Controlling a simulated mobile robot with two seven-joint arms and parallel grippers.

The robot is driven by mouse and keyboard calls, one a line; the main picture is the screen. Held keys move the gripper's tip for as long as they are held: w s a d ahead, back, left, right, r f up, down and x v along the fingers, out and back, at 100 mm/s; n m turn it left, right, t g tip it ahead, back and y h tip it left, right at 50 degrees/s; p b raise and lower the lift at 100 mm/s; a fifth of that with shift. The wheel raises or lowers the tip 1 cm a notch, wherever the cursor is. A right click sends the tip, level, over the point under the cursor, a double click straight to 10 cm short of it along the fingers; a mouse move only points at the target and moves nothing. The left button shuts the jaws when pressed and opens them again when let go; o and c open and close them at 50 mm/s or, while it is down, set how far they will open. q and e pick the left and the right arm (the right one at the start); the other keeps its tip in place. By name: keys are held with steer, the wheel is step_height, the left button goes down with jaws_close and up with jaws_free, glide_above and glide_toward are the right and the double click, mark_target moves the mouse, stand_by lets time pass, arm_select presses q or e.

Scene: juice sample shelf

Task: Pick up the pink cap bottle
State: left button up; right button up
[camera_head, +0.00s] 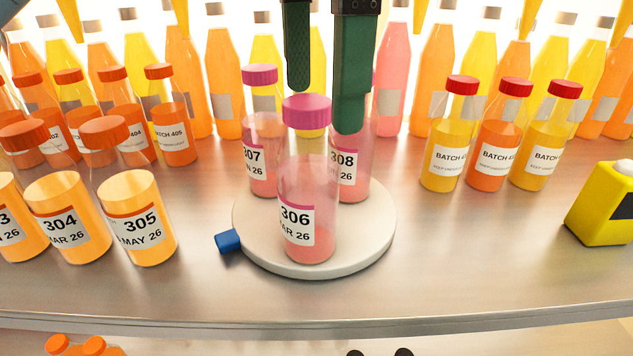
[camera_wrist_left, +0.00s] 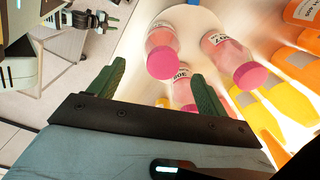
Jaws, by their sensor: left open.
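Bottle 306 (camera_head: 308,190) has a pink cap and pink juice and stands upright at the front of a round white turntable (camera_head: 375,240). Pink-capped bottle 307 (camera_head: 262,130) stands behind it on the left, and bottle 308 (camera_head: 352,180) behind it on the right, its cap mostly hidden. My left gripper (camera_head: 324,108) is open, its green fingers pointing down around cap height behind bottle 306. In the left wrist view my left gripper (camera_wrist_left: 159,68) shows its fingers apart. One pink cap (camera_wrist_left: 163,62) appears between the fingertips, another is partly behind a finger. I see no bottle gripped.
Orange-capped bottles (camera_head: 150,220) stand at left and red-capped bottles (camera_head: 497,140) at right. A row of tall juice bottles (camera_head: 222,80) lines the back. A blue block (camera_head: 228,241) sits by the turntable. A yellow container (camera_head: 602,205) is far right.

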mark_target(317, 102)
arm_select(q)
step_height(317, 102, down, 2)
steer(key=shift+f+b, duration=0.2)
steer(key=shift+b, duration=0.1)
steer(key=shift+a+f, duration=0.1)
steer(key=shift+f, duration=0.3)
steer(key=f, duration=0.4)
steer(key=shift+a+f+b, duration=0.25)
steer(key=shift+f+b, duration=0.05)
steer(key=shift+b, duration=0.1)
arm_select(e)
steer(key=shift+s+a+f, duration=0.15)
steer(key=shift+s+f, duration=0.45)
steer(key=shift+f, duration=0.3)
arm_select(q)
steer(key=c, duration=1.2)
